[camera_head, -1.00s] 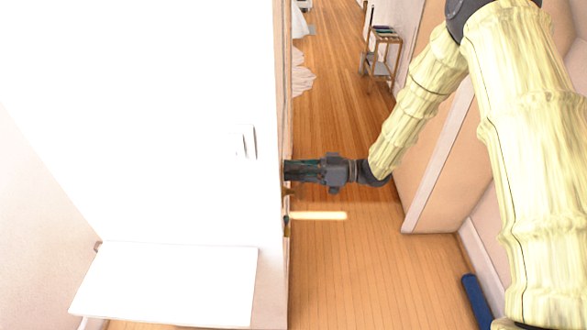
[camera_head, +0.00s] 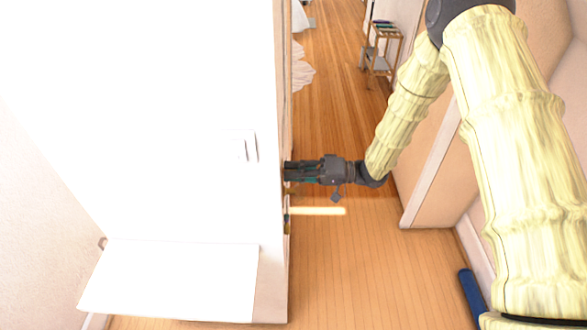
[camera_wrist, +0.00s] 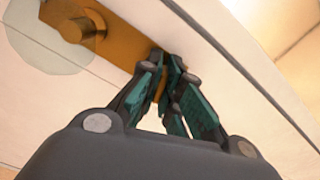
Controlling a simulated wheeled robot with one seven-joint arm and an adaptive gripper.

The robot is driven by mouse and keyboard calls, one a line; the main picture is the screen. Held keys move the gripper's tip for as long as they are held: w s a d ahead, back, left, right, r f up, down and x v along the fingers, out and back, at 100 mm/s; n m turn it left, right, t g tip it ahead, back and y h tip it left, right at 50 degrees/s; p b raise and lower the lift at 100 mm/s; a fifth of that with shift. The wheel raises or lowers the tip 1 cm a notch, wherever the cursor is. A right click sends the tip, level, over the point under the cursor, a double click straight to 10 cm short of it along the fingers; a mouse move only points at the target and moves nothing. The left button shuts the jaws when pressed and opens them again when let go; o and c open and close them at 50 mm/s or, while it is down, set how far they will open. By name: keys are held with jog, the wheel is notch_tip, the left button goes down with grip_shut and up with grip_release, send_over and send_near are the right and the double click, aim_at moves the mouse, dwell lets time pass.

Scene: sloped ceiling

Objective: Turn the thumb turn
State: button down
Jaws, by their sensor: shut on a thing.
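The door (camera_head: 284,110) shows edge-on in the head view, beside the corridor. A long pale lever handle (camera_head: 318,211) sticks out from it to the right. My gripper (camera_head: 290,171) is at the door face, above the lever. In the wrist view, a brass plate (camera_wrist: 118,42) on the door carries a round brass stem (camera_wrist: 80,31). My gripper (camera_wrist: 165,65) is shut at the other end of this plate, on the thumb turn (camera_wrist: 160,88). Only a thin golden sliver of the thumb turn shows between the fingers; the rest is hidden.
A white panel (camera_head: 170,283) lies low at the left. A small shelf rack (camera_head: 381,50) stands far down the corridor. A door frame (camera_head: 430,165) and a blue object (camera_head: 475,298) are at the right. The wooden floor (camera_head: 340,270) is clear below my gripper.

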jog(key=shift+m+p, duration=0.3)
jog(key=shift+m, duration=0.7)
jog(key=c, duration=1.6)
grip_release()
jog(key=d, duration=1.2)
jog(key=shift+f, duration=0.1)
